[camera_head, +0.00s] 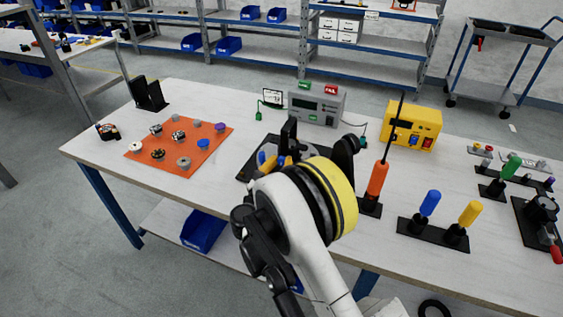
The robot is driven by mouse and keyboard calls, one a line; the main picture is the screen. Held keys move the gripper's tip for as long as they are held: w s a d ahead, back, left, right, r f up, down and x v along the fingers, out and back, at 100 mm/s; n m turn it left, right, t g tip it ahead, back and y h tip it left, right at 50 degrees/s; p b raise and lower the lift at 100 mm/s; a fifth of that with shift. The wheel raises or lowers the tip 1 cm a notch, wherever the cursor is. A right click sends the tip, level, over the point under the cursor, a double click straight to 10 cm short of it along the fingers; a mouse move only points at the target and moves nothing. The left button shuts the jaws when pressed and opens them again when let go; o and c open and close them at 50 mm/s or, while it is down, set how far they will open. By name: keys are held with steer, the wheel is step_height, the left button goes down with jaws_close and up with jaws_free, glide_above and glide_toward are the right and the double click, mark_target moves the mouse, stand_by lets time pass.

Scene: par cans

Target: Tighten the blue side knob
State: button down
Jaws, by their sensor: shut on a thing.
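A small blue knob (261,158) shows just past the far end of my arm, with yellow and blue parts close beside it. It sits at a fixture on a black base plate (250,168) with a grey round part (312,151) and a black upright (291,132). My gripper (276,163) is at these blue and yellow parts, mostly hidden behind my own wrist. It is shut on what appears to be the blue side knob. The fingertips and their contact are too small and covered to see clearly.
An orange mat (205,153) with several small parts lies left. A grey meter box (318,104) and yellow box (412,124) stand behind. An orange-handled screwdriver (377,178) stands upright close right, beside blue-handled (430,202) and yellow-handled (470,212) tools. The table's front-left is clear.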

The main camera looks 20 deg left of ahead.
steer(key=m, duration=0.4)
steer(key=shift+m, duration=0.4)
steer(key=c, duration=1.1)
jaws_free()
steer(key=s, duration=1.2)
steer(key=shift+a, duration=0.4)
